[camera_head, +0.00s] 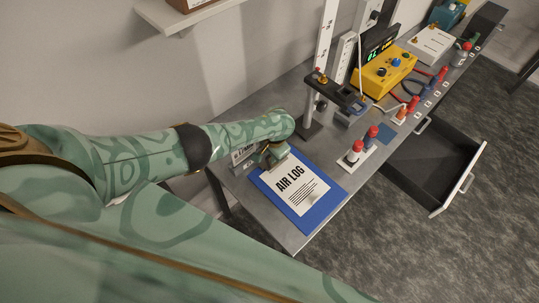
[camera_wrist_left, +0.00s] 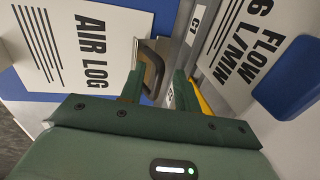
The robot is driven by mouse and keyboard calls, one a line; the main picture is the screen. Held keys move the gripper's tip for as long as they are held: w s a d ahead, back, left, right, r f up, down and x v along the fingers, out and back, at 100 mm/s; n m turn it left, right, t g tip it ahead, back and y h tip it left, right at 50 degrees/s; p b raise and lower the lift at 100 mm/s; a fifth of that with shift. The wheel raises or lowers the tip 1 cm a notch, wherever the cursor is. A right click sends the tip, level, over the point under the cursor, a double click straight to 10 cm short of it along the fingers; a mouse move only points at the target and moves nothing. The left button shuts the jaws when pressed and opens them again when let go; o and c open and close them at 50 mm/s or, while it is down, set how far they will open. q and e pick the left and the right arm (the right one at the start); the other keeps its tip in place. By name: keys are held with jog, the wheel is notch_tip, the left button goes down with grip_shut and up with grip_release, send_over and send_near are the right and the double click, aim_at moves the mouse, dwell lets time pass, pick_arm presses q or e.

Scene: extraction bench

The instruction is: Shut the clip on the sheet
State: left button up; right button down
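The sheet (camera_head: 292,184), a white page headed AIR LOG, lies on a blue clipboard (camera_head: 306,223) at the near end of the bench. In the left wrist view, the sheet (camera_wrist_left: 85,40) is at the upper left. The clip (camera_wrist_left: 150,62), a dark curved lever, shows at the sheet's top edge; whether it is shut on the sheet cannot be told. My left gripper (camera_head: 272,156) is over the clipboard's top end. In the left wrist view, its fingers (camera_wrist_left: 155,90) are apart, with the clip beyond and partly between them; contact is unclear. My right gripper is out of view.
A yellow instrument (camera_head: 383,77) is farther back. A drawer (camera_head: 432,165) hangs open at the right. A FLOW card (camera_wrist_left: 245,45) is close to the gripper.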

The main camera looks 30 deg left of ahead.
pick_arm(q)
grip_shut()
jog(key=shift+s+d+r+y+p, duration=0.1)
jog(key=shift+s+d+y+p, duration=0.15)
jog(key=shift+d+y+p, duration=0.35)
jog(key=shift+s+d+f+t+y, duration=0.1)
jog(key=shift+d+f+t+y, duration=0.15)
jog(key=shift+t+y, duration=0.2)
jog(key=shift+d+f+y, duration=0.2)
jog(key=shift+d+y, duration=0.1)
jog(key=shift+y, duration=0.25)
jog(key=shift+s+d+f+t+y+b, duration=0.25)
jog(key=shift+d+t+y+b, duration=0.1)
jog(key=shift+y+b, duration=0.3)
jog(key=shift+s+r, duration=0.1)
jog(key=shift+c, duration=0.6)
grip_release()
jog(key=shift+o, duration=0.6)
